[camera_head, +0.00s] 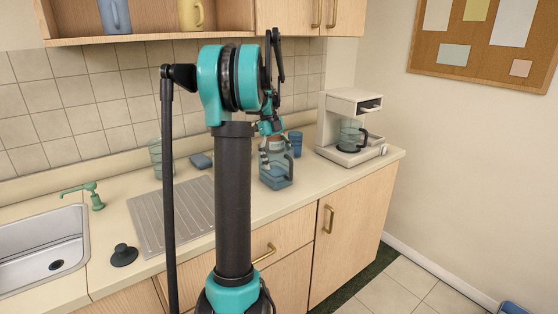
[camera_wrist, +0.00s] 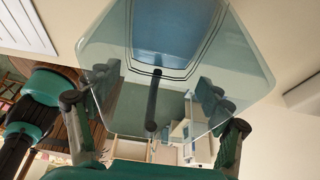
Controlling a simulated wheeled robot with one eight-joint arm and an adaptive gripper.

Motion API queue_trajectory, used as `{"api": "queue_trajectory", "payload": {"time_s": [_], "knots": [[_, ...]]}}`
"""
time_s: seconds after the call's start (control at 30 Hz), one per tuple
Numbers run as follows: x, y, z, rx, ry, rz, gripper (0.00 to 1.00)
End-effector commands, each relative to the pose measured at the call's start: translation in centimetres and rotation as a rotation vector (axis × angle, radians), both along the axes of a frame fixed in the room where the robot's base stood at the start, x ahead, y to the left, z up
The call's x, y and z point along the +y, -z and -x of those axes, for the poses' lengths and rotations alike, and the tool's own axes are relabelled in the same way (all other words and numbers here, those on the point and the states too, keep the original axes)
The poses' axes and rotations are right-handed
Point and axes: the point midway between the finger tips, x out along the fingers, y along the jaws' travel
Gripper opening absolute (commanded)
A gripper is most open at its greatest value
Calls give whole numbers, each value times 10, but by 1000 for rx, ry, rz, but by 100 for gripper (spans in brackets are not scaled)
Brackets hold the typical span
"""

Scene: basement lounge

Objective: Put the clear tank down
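The clear tank (camera_head: 276,177) is a bluish see-through box with a dark handle. In the head view it is at the counter, right of the ridged drainboard. I cannot tell whether its base touches the counter. My gripper (camera_head: 270,143) is at its upper part, partly hidden by my arm. In the wrist view the clear tank (camera_wrist: 235,55) fills the upper middle. The fingers of my gripper (camera_wrist: 157,98) are on either side of it, and their pads appear to press its walls.
A white coffee maker (camera_head: 345,128) with a glass carafe stands right of the tank. A blue cup (camera_head: 296,144) is behind it. The drainboard (camera_head: 160,222), a dark sink plug (camera_head: 123,255) and the sink (camera_head: 42,250) lie left. The counter (camera_head: 308,184) is bare right of the tank.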

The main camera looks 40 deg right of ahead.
Motion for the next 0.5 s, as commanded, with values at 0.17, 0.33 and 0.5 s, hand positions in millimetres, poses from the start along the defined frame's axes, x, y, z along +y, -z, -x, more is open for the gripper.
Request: {"api": "queue_trajectory", "payload": {"time_s": [0.17,0.33,0.5], "knots": [[0,0,0,0,0,0,99],[0,0,0,0,0,0,99],[0,-2,0,0,0,0,99]]}}
